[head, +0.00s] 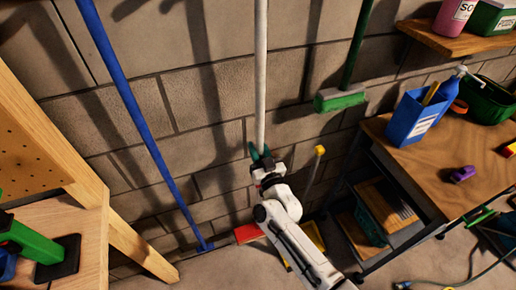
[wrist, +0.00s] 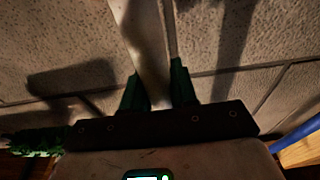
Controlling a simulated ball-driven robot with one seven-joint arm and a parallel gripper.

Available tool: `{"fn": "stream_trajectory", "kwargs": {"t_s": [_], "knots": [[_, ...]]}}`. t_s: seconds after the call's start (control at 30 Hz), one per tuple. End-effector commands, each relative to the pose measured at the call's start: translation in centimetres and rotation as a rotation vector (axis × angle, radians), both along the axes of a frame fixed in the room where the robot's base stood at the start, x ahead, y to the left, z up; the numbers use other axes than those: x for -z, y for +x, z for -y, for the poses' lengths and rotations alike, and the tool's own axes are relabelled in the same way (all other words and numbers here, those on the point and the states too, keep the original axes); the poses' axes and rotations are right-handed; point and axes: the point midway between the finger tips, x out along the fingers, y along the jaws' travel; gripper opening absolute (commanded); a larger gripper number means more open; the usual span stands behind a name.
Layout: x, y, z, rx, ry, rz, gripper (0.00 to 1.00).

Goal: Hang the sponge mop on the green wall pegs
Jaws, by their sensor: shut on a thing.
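My gripper (head: 260,155), with dark green fingers, is shut on a long white pole (head: 261,75), which I take to be the sponge mop's handle. The pole stands nearly upright in front of the block wall and runs out of the top of the head view. In the wrist view the pale pole (wrist: 146,40) passes between the fingers (wrist: 157,90). A red piece (head: 248,233) shows low down behind my arm; I cannot tell whether it belongs to this pole. The green wall pegs are not in view.
A blue pole (head: 135,105) leans at the wall to the left. A green brush (head: 340,99) with a dark handle is right of the pole. A wooden workbench (head: 430,160) with a blue caddy (head: 413,120) stands right; a wooden bench (head: 75,225) stands left.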

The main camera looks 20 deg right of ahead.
Motion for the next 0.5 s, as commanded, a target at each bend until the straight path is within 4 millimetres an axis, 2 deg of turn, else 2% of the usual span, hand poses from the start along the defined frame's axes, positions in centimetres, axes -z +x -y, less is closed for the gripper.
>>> {"fn": "stream_trajectory", "kwargs": {"t_s": [0.4,0.43,0.5], "knots": [[0.67,0.04,-0.01,0.000,0.000,0.003,0.00],[0.55,0.04,-0.01,0.000,0.000,0.003,0.30],[0.56,0.04,-0.01,0.000,0.000,0.002,0.37]]}}
